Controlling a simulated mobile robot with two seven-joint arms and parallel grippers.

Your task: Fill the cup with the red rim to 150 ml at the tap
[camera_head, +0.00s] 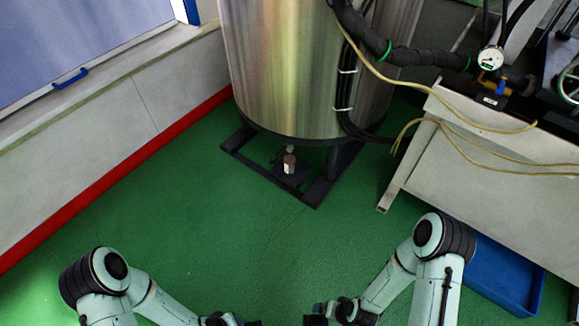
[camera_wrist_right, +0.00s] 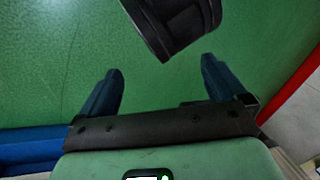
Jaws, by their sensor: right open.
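A small cup (camera_head: 289,164), whitish with a red rim, stands under the steel tank on a dark support. The tap (camera_head: 290,148) is just above it, small and partly hard to make out; the level in the cup cannot be seen. My left gripper (camera_head: 250,323) is at the bottom edge of the head view, mostly cut off, well away from the cup. My right gripper (camera_head: 312,320) is also at the bottom edge, far from the cup. In the right wrist view my right gripper (camera_wrist_right: 160,80) is open, with nothing between its fingers.
The steel tank (camera_head: 300,70) stands on a dark frame (camera_head: 322,188). A bench (camera_head: 480,150) with hoses and a gauge is at right, above a blue bin (camera_head: 505,275). A dark body (camera_wrist_right: 175,25) lies beyond my right fingers. The green floor between is clear.

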